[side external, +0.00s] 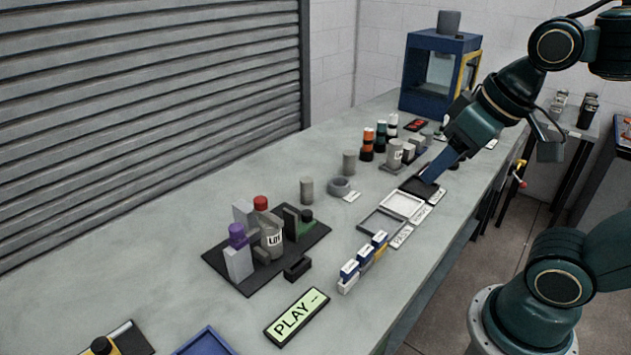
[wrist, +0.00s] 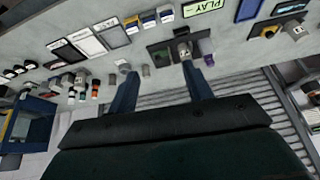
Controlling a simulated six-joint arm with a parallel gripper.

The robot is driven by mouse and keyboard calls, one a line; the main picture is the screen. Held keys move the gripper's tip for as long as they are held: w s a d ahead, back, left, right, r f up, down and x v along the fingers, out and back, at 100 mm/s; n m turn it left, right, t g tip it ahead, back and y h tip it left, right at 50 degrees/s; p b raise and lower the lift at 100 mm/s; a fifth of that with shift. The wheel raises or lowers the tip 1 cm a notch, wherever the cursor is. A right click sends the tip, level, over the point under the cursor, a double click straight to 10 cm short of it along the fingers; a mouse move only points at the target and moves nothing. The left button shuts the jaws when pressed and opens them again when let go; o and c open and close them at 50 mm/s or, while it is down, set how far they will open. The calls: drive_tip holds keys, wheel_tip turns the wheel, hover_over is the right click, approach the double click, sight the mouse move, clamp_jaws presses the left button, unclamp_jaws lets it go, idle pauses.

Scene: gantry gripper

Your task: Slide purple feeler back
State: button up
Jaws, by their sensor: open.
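The purple feeler (side external: 237,235) is a knob-topped piece on a light grey block at the left of the dark fixture plate (side external: 225,272). A grey cylinder with a label (side external: 272,240) stands in the middle of the fixture, with a red-topped feeler (side external: 261,203) behind it and a green one (side external: 306,215) to its right. My gripper (side external: 428,178) is open, with blue fingers, over the small trays, well away from the feeler. In the wrist view the open fingers (wrist: 159,71) frame the bench, and the purple feeler (wrist: 209,60) shows small beyond the right finger.
White and grey trays (side external: 381,222) and several small labelled blocks (side external: 349,272) lie right of the fixture. A PLAY sign (side external: 296,316) is in front. Grey cylinders (side external: 307,190) and a grey ring (side external: 340,186) stand behind. A blue frame box (side external: 437,106) stands at the far end.

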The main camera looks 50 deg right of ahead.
drive_tip(key=w+a+r+m+g, duration=0.15)
drive_tip(key=w+r, duration=0.25)
drive_tip(key=w, duration=0.4)
drive_tip(key=m+g, duration=0.4)
drive_tip(key=m, duration=0.5)
hover_over(235, 227)
wheel_tip(235, 227, down, 10)
drive_tip(key=shift+d+r, duration=0.1)
drive_tip(key=shift+r, duration=0.05)
wheel_tip(235, 227, down, 14)
drive_tip(key=shift+r, duration=0.1)
clamp_jaws()
